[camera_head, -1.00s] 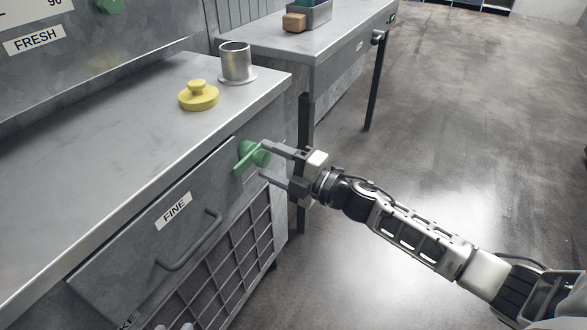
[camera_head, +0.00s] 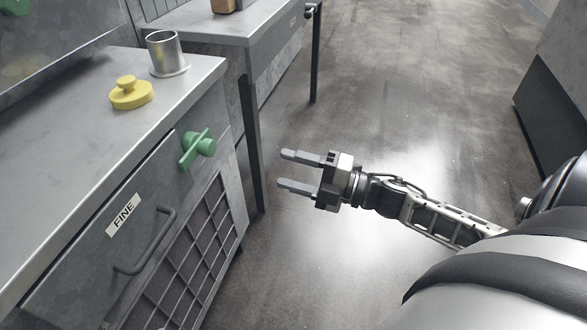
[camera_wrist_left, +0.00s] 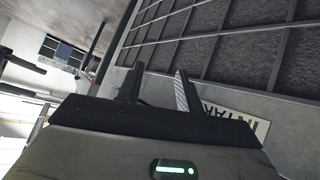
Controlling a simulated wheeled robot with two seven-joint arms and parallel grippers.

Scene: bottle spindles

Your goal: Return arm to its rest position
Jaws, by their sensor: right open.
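My right gripper (camera_head: 282,170) is open and empty. It is held in the air over the floor, to the right of the cabinet, with its fingers pointing left. A clear gap separates it from the green knob (camera_head: 203,145) on the cabinet's front. My right arm reaches in from the lower right of the head view. My left gripper (camera_wrist_left: 157,82) shows only in the left wrist view, its two dark fingers apart with nothing between them. A grille and a partly hidden label (camera_wrist_left: 232,125) lie beyond it.
The cabinet (camera_head: 60,130) has a drawer marked FINE with a bar handle (camera_head: 150,245). A yellow lidded piece (camera_head: 131,93) and a metal cup (camera_head: 164,52) stand on top. A second table (camera_head: 215,30) is behind.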

